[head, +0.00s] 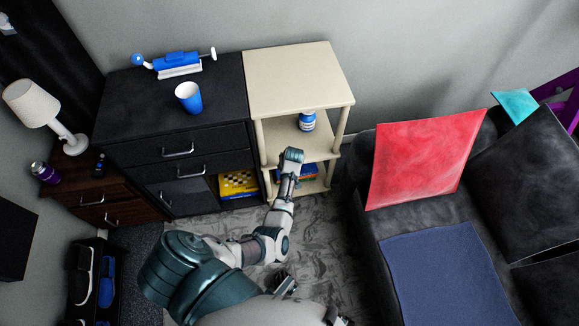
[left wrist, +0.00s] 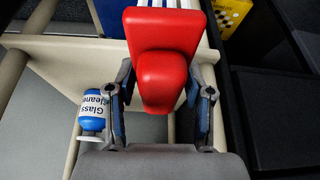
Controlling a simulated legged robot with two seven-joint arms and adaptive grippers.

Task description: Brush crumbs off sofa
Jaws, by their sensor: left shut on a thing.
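My left gripper (head: 291,157) is at the front of the beige shelf unit (head: 256,130). In the left wrist view, the left gripper (left wrist: 161,100) is shut on a red object (left wrist: 163,75) with a broad head and a thicker rounded end toward me. It looks like a brush, but its underside is hidden. The dark sofa (head: 372,240) is at the right, with a red cushion (head: 422,160) and a blue cloth (head: 450,275) on it. I cannot make out crumbs. A small dark part at the bottom centre may be my right gripper (head: 284,284); its jaws are unclear.
A glass cleaner bottle (head: 306,122) stands on the shelf, left of the gripper in the left wrist view (left wrist: 93,112). A blue cup (head: 188,98) is on the black cabinet (head: 122,122). A lamp (head: 38,105) stands left. Patterned carpet (head: 325,240) lies clear before the sofa.

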